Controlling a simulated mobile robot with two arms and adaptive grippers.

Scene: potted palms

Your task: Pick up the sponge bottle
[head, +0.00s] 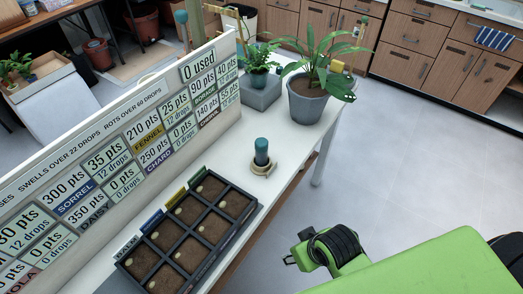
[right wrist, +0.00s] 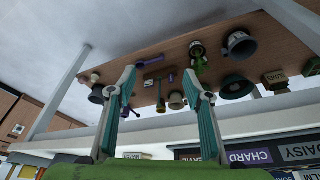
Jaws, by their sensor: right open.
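The sponge bottle (head: 261,152), dark with a teal rounded top, stands upright in a cream ring-like base on the white table, just beyond the seed tray. I cannot make it out in the right wrist view. My right gripper (right wrist: 158,76) is open and empty, its two teal-and-grey fingers spread apart in the right wrist view. In the head view my green right arm lies at the lower right, off the table's near side and well apart from the bottle. My left gripper is not in view.
The dark seed tray (head: 253,204) holds soil cells. A score board (head: 130,150) runs along the table's back. A large potted plant (head: 307,104) and a smaller one (head: 260,92) stand beyond the bottle. A wooden shelf (right wrist: 220,85) carries pots and tools.

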